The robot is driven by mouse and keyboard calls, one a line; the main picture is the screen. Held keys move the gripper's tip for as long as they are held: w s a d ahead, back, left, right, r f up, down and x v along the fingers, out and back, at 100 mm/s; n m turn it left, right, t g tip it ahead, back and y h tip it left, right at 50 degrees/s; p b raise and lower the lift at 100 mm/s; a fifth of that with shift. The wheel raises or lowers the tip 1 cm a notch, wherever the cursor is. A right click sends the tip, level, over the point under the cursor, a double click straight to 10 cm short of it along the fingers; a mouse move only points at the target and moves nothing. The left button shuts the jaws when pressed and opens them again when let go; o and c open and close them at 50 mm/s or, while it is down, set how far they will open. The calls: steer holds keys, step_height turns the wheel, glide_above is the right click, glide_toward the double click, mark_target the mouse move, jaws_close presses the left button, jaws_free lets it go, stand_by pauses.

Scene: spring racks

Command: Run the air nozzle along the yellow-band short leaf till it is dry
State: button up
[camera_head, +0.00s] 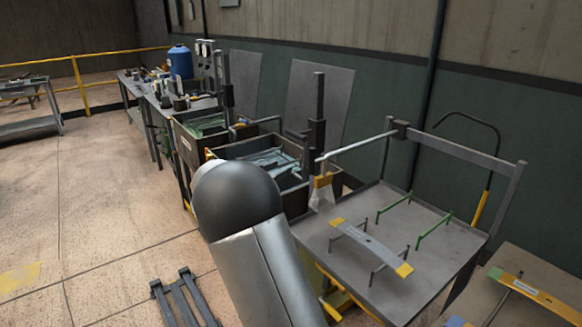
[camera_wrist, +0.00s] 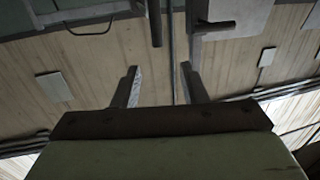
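A grey spring leaf (camera_head: 368,245) with yellow bands at both ends rests across dark supports on the metal rack table (camera_head: 395,297). Whether its surface is wet cannot be told. A dark bent tube with a yellow grip (camera_head: 479,210), which looks like the air nozzle, stands at the table's right frame post. My gripper (camera_wrist: 160,82) shows only in the wrist view. Its two fingers are apart with nothing between them, and they point towards the wall panelling. My arm hides part of the head view's middle, and my gripper is out of that view.
Green-topped supports (camera_head: 433,231) stand empty beside the leaf. A flared piece with a yellow collar (camera_head: 322,188) hangs at the table's left corner. Another leaf with green and yellow ends (camera_head: 535,292) lies at lower right. Tanks (camera_head: 262,150) stand behind my arm. Left floor is open.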

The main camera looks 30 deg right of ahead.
steer(key=shift+v, duration=1.15)
stand_by(0.4)
